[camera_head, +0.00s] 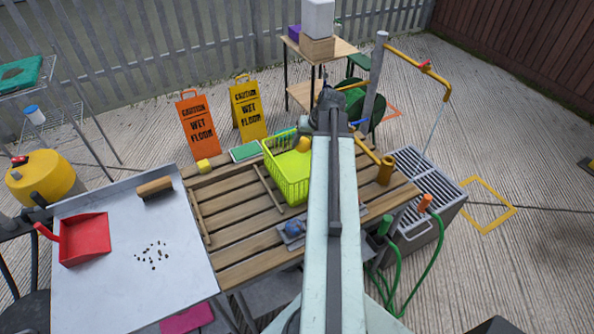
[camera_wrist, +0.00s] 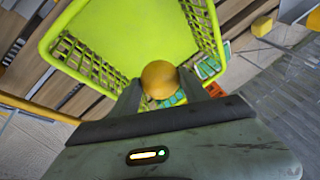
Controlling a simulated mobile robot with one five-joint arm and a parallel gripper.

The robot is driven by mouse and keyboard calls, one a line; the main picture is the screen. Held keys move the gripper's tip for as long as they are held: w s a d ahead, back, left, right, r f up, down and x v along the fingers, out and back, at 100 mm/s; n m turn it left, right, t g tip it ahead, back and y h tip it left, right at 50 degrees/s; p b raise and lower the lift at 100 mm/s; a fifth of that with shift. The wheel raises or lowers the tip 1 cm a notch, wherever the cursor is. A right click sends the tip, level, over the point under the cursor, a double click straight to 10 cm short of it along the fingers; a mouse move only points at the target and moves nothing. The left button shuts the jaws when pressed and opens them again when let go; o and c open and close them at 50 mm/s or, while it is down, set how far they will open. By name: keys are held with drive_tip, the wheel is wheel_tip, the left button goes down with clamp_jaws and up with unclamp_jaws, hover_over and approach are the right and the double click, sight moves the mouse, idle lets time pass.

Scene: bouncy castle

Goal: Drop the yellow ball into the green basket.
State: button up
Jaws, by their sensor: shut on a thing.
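The green basket (camera_head: 287,178) stands on the slatted wooden table. In the wrist view the basket (camera_wrist: 128,42) is open to the camera and its floor looks bare. The yellow ball (camera_wrist: 158,78) is between the fingertips of my gripper (camera_wrist: 160,92), which is shut on it. In that view the ball overlaps the basket's near rim; I cannot tell its height above it. In the head view the ball (camera_head: 303,144) appears at the basket's back right edge, beside my gripper (camera_head: 312,137). My arm hides part of the basket's right side.
Two wet-floor signs (camera_head: 198,125) stand behind the table. A brown mug-like thing (camera_head: 386,168) is at the right. A white table (camera_head: 110,285) with a red dustpan (camera_head: 84,238) is at left.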

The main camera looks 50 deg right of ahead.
drive_tip(key=shift+f, duration=0.5)
drive_tip(key=shift+r, duration=0.15)
drive_tip(key=o, duration=1.4)
drive_tip(key=p+v, duration=0.7)
drive_tip(key=shift+s+r, duration=0.25)
drive_tip(key=shift+r, duration=0.1)
